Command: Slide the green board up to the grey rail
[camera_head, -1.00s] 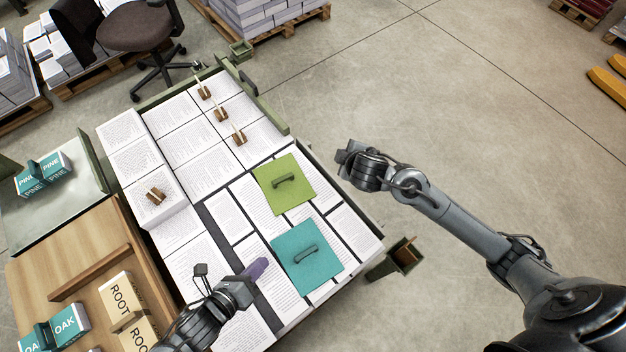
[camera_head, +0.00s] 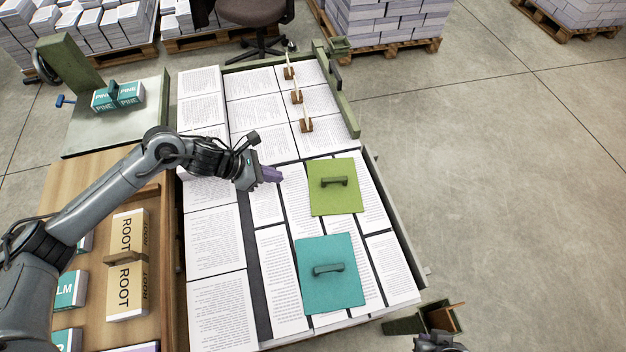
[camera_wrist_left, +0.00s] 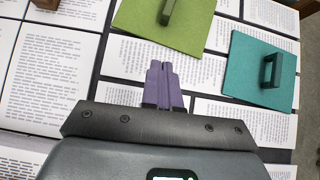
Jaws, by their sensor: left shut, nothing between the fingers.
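The green board (camera_head: 335,205) lies flat on the printed sheets at the right of the table, its dark handle on top. It also shows at the top of the left wrist view (camera_wrist_left: 190,38). A dark grey strip (camera_head: 250,265) runs lengthwise between the sheets left of the board; I cannot tell whether it is the grey rail. My left gripper (camera_head: 272,174), with purple fingers, is shut and empty, left of the green board and apart from it. Its fingers also show in the left wrist view (camera_wrist_left: 163,75). Part of my right gripper (camera_head: 440,343) shows at the bottom edge; its jaws are unclear.
A teal board (camera_head: 325,292) with a handle lies just nearer than the green one. Several small wooden blocks (camera_head: 306,125) stand on the far sheets. A wooden bench with book stacks (camera_head: 127,285) is at left. Floor at right is clear.

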